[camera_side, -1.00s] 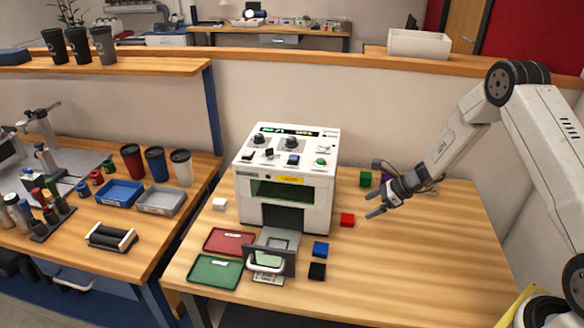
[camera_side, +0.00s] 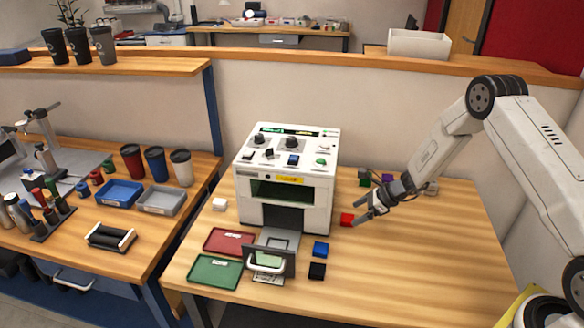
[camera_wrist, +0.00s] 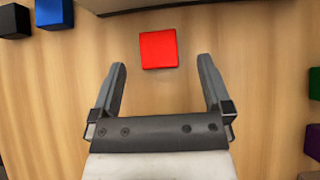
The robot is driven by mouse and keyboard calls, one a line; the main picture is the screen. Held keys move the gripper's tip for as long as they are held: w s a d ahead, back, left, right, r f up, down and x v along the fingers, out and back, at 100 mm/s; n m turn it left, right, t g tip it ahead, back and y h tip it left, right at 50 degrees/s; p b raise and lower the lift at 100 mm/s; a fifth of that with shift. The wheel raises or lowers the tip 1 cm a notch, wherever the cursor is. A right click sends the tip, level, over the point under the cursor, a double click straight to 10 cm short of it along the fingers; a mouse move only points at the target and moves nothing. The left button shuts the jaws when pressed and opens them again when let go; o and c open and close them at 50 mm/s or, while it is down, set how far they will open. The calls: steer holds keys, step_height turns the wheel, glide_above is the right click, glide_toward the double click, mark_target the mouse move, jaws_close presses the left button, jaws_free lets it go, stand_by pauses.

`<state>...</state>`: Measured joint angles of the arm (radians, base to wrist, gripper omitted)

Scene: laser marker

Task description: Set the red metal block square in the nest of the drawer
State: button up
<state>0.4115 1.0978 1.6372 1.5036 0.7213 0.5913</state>
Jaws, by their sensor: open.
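The red metal block (camera_side: 347,219) lies on the wooden table just right of the laser marker (camera_side: 285,185). In the wrist view the red block (camera_wrist: 158,49) sits ahead of the fingertips, roughly centred between their lines and slightly turned. My gripper (camera_side: 360,213) is open and empty, close to the block's right side; it also shows in the wrist view (camera_wrist: 161,66). The drawer (camera_side: 280,243) is pulled out at the front of the marker, with a white handle on its front plate. Its nest is hard to make out at this size.
A blue block (camera_side: 321,249) and a black block (camera_side: 317,271) lie right of the drawer. A red tray (camera_side: 230,240) and a green tray (camera_side: 216,271) lie left of it. A white block (camera_side: 219,204) is beside the marker. Green and purple blocks are behind my gripper. The table's right front is clear.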

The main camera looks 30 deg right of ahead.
mark_target(348, 218)
steer(key=shift+x, duration=1.7)
jaws_close()
steer(key=shift+r, duration=0.2)
steer(key=shift+r, duration=0.8)
steer(key=s+a+r, duration=0.1)
steer(key=s+r, duration=1)
steer(key=s, duration=0.3)
steer(key=shift+a, duration=0.35)
